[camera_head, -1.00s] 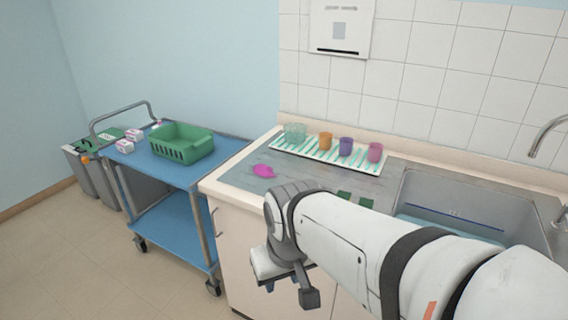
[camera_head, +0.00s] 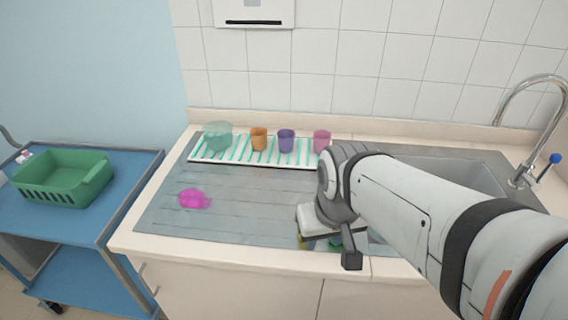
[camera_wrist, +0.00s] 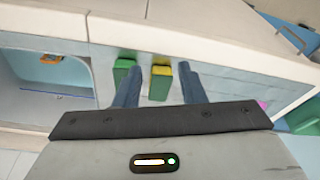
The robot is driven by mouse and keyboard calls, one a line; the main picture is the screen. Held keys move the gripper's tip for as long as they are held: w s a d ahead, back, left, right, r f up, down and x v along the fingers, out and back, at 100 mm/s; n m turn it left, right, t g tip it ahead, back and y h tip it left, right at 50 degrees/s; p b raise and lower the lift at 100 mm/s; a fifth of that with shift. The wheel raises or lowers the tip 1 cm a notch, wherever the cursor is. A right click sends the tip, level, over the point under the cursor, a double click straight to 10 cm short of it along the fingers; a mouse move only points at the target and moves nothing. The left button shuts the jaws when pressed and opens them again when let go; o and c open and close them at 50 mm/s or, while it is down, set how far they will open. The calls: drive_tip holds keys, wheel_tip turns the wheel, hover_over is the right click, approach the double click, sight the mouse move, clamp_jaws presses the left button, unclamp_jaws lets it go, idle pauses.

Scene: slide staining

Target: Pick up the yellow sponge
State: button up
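The yellow sponge (camera_wrist: 161,71) is a small block with a yellow top and a green front side. In the wrist view it lies on the grey counter between the two spread fingers of my gripper (camera_wrist: 160,74). My gripper is open, with a visible gap on both sides of the sponge. A similar green sponge (camera_wrist: 123,65) lies beside it on the left, partly behind the left finger. In the head view my gripper is low over the counter's front edge and mostly hides the sponges. I cannot tell whether the fingertips reach down around the yellow sponge.
The sink (camera_head: 455,176) lies to the right, with an orange-yellow item (camera_wrist: 50,60) in it. A pink splash (camera_head: 195,199) marks the drainboard on the left. A striped mat (camera_head: 215,157) with several cups stands behind. A green basket (camera_head: 62,181) sits on the blue trolley (camera_head: 128,172).

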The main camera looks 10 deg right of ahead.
drive_tip(key=shift+s, duration=0.15)
drive_tip(key=o, duration=0.3)
drive_tip(key=shift+w, duration=0.45)
drive_tip(key=w, duration=0.1)
drive_tip(key=w+d, duration=0.1)
drive_tip(key=w, duration=0.1)
drive_tip(key=shift+d+m+g, duration=0.25)
drive_tip(key=shift+m+g, duration=0.05)
drive_tip(key=w+f, duration=0.1)
drive_tip(key=w, duration=0.2)
drive_tip(key=w+f+m+g, duration=0.1)
drive_tip(key=w, duration=0.3)
drive_tip(key=w+f+m+g, duration=0.1)
drive_tip(key=w, duration=0.2)
drive_tip(key=shift+w, duration=0.15)
drive_tip(key=shift+w+f, duration=0.2)
drive_tip(key=shift+f, duration=0.35)
drive_tip(key=f, duration=0.7)
drive_tip(key=shift+a, duration=0.2)
